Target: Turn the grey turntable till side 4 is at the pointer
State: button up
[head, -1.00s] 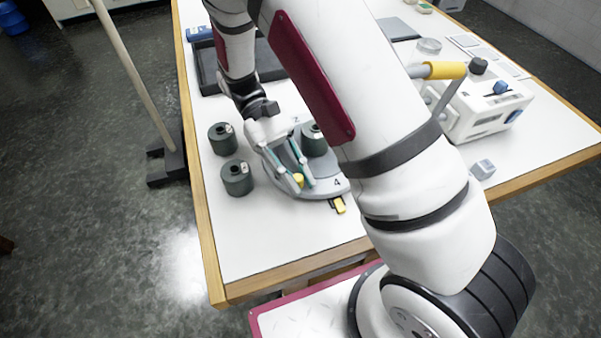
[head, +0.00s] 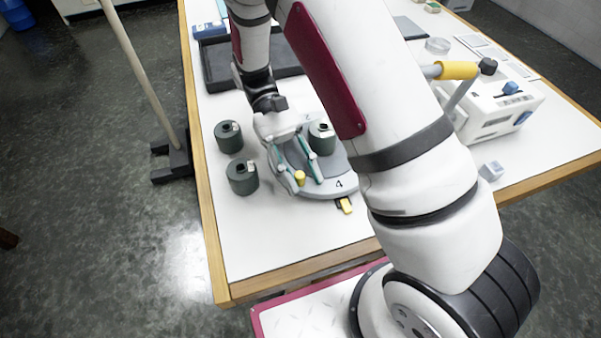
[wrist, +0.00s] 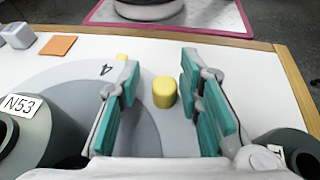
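The grey turntable (head: 345,189) lies on the white table, with a dark green canister (head: 321,139) on it. Its printed 4 (head: 339,184) is at the near edge, close beside the black and yellow pointer (head: 345,205). In the wrist view, the 4 (wrist: 106,70) is left of the fingers. A yellow knob (head: 300,177) stands up from the turntable. My gripper (head: 302,184) is open, with its teal-padded fingers either side of the knob. In the wrist view, the knob (wrist: 164,91) has a gap on both sides. My wrist hides the turntable's far left part.
Two dark green canisters (head: 228,136) (head: 242,177) stand left of the turntable. A black tray (head: 220,70) lies behind. A white machine (head: 490,108) with a yellow-gripped lever and a small grey block (head: 491,171) are at right.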

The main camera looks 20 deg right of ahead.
jog(key=shift+a+f, duration=0.1)
jog(key=shift+f, duration=0.05)
jog(key=shift+w, duration=0.2)
jog(key=v, duration=1.1)
jog(key=shift+w+a+r, duration=0.1)
jog(key=shift+w+r, duration=0.1)
jog(key=shift+w, duration=0.1)
